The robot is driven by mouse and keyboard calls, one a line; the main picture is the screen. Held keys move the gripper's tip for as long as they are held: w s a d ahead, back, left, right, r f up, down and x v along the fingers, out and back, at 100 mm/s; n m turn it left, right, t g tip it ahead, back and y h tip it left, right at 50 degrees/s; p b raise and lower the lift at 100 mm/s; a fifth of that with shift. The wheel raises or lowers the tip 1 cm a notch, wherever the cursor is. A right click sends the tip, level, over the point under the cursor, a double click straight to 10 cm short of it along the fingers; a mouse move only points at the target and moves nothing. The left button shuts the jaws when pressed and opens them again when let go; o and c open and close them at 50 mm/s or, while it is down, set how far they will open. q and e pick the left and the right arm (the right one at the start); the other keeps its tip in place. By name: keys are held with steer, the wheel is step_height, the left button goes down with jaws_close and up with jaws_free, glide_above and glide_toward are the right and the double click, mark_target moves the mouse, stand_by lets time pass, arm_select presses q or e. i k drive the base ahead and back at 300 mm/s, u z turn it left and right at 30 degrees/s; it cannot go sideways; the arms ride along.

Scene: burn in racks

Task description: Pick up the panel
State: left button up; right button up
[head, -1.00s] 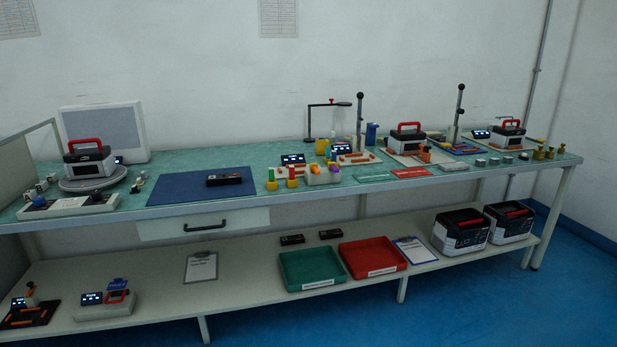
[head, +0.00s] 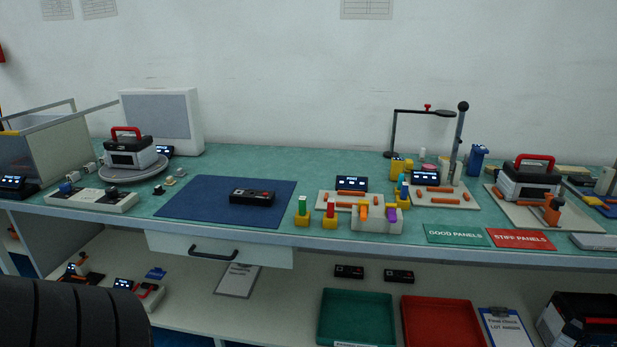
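A black panel (head: 252,197) with small reddish markings lies flat on the blue mat (head: 190,206) on the green bench top, right of the mat's middle. Two similar black panels lie on the lower shelf, one here (head: 349,271) and another to its right (head: 399,276). Neither of my grippers shows in the head view, and nothing is seen touching the panel on the mat.
Colored blocks in holders (head: 376,222) stand right of the mat. Beyond them are a green "GOOD PANELS" label (head: 457,234) and a red "STIFF PANELS" label (head: 521,239). A drawer handle (head: 213,253) sticks out below the bench edge. Green (head: 356,312) and red (head: 442,318) trays sit below.

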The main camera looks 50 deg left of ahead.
mark_target(261, 198)
steer(key=i, duration=1.6)
steer(key=u, duration=3.05)
